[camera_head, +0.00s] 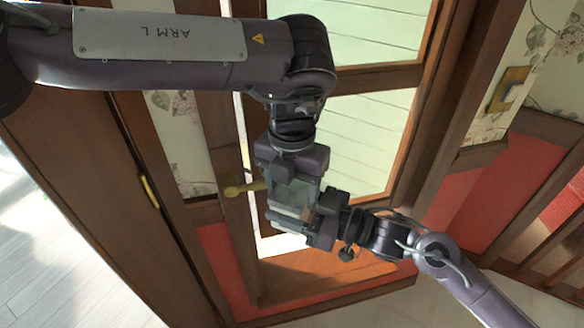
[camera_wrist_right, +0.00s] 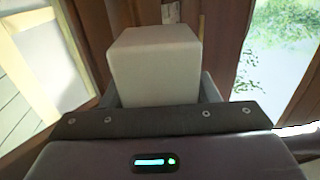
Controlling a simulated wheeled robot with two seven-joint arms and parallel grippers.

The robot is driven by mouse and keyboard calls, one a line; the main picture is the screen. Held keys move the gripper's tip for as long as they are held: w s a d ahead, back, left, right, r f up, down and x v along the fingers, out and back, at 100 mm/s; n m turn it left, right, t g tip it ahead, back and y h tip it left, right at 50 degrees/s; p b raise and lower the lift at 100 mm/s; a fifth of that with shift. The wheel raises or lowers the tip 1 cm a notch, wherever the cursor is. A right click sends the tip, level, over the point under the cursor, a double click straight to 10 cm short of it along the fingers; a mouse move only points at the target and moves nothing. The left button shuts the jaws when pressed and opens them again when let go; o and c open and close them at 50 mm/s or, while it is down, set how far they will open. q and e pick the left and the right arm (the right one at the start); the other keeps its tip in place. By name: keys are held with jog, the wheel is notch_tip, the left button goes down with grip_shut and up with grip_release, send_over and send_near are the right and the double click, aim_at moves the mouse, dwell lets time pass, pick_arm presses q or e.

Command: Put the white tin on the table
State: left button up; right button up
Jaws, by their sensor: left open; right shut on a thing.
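The white tin (camera_wrist_right: 155,65) is a pale block with rounded edges, held between the fingers of my right gripper (camera_wrist_right: 157,92) in the right wrist view. In the head view, the right gripper (camera_head: 296,218) points left near the middle, and the tin (camera_head: 291,209) shows only as a small pale patch between the grippers. My left gripper (camera_head: 296,192) is open and points down right above the right gripper, with its fingers close to the tin. Whether they touch it I cannot tell. No table is visible.
A wooden door with pale glass panes (camera_head: 360,130) and a brass handle (camera_head: 245,188) is behind the grippers. A brown wooden panel (camera_head: 75,180) stands at left. Red wainscot (camera_head: 480,195) and a wooden railing (camera_head: 555,250) are at right. Pale floor (camera_head: 60,270) shows lower left.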

pick_arm(q)
jog(key=shift+f, duration=0.8)
pick_arm(e)
jog(key=shift+r, duration=0.1)
pick_arm(q)
jog(key=shift+c, duration=0.2)
jog(key=shift+d, duration=0.1)
jog(key=c, duration=0.7)
pick_arm(e)
jog(key=o, duration=1.1)
jog(key=shift+c, duration=0.2)
jog(key=shift+o, duration=0.7)
